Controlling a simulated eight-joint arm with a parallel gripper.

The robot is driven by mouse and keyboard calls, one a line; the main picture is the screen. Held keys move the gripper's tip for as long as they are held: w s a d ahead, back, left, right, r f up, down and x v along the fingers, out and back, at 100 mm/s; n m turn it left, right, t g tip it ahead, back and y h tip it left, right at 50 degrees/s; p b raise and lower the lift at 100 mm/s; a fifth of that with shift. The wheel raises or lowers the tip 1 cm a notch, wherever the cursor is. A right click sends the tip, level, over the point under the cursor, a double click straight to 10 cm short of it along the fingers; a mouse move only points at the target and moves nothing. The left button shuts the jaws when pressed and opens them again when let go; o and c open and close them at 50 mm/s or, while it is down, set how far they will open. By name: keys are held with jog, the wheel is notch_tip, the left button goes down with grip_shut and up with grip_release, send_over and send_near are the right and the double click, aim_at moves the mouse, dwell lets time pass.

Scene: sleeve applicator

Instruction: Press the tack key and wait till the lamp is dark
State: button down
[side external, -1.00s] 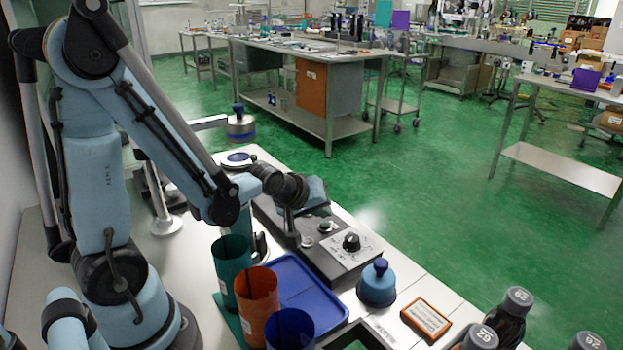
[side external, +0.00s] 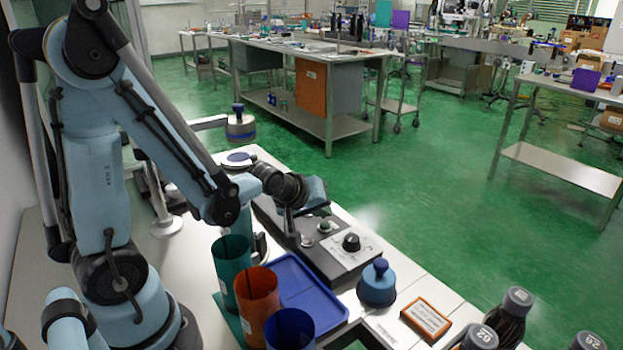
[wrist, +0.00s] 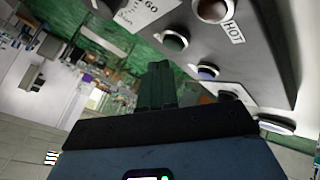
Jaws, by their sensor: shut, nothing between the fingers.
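The control box (side external: 318,245) is a dark case with a pale top panel and a black knob (side external: 351,242), on the bench below my wrist. In the wrist view it shows at the upper right, with a dull red round lamp (wrist: 213,9) beside the word HOT. I cannot tell if this lamp is lit. A dark green key (wrist: 174,41) and a blue key (wrist: 208,72) sit in pale rings nearby. No tack label is legible. My gripper (wrist: 160,68) is shut and empty, its tips close to the box. Contact with a key cannot be told.
Teal (side external: 232,262), orange (side external: 257,292) and blue (side external: 290,330) cups stand in front of the box, beside a blue tray (side external: 312,297). A blue knobbed pot (side external: 377,285), an orange-framed label block (side external: 426,319) and dark bottles (side external: 510,320) stand to the right.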

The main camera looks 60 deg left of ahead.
aim_at(321, 226)
jog(key=shift+f, duration=0.15)
jog(key=shift+f, duration=0.25)
jog(key=shift+f, duration=0.4)
dwell(0.7)
jog(key=shift+r, duration=0.85)
jog(key=shift+r, duration=2.5)
dwell(3.2)
